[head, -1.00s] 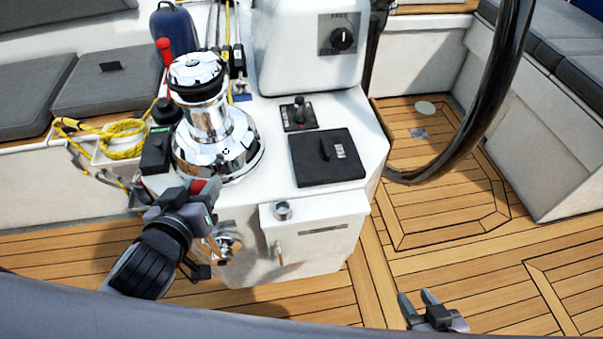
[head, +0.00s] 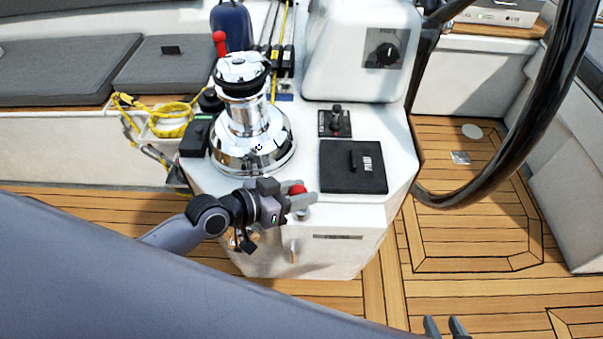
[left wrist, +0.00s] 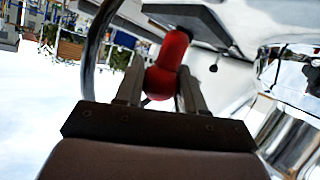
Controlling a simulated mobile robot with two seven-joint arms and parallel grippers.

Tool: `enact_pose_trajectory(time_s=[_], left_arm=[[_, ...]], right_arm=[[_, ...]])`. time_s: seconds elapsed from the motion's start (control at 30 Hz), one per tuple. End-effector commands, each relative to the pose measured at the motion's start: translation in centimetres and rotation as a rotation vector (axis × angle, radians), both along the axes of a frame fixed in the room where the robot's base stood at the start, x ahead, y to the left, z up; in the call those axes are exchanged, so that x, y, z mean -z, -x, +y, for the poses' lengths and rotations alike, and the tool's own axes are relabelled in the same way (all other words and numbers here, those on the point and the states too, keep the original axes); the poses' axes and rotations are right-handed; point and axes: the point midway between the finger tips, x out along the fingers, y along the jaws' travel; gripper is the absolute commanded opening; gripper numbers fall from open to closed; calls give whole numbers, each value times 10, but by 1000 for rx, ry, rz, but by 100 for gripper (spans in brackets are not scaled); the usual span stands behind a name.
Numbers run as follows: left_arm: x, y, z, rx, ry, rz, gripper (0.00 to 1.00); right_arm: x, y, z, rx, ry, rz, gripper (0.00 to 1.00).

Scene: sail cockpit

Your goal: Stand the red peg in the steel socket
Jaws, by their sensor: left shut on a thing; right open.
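The red peg (head: 298,189) is between the fingers of my left gripper (head: 301,195), which is shut on it. In the head view only its rounded red top shows above the fingers. It also shows in the left wrist view (left wrist: 170,62), gripped between both fingers. The steel socket (head: 303,213) sits on the white box at the front of the console, mostly hidden under the fingers. I cannot tell whether the peg's lower end is above or inside it. My right gripper (head: 446,327) is open and empty at the bottom edge, over the teak floor.
A chrome winch (head: 251,125) stands behind my left gripper. A black hatch plate (head: 353,168) and a small joystick (head: 336,120) lie to its right on the console. The dark steering wheel rim (head: 500,160) curves at the right. Yellow rope (head: 168,118) lies at the left.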

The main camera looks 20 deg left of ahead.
Motion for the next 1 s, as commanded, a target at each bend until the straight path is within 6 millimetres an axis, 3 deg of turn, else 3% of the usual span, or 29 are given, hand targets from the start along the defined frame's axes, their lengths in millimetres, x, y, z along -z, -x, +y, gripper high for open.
enact_pose_trajectory(time_s=[0.3, 0.47, 1.0], left_arm=[[-14, -25, 1, 85, 1, 0, 9], [-11, -28, 3, 91, 1, 1, 9], [34, -28, 3, 88, 2, 2, 9]], right_arm=[[-10, 0, 0, 0, 0, 0, 43], [-7, 0, 0, 0, 0, 0, 43], [30, 0, 0, 0, 0, 0, 43]])
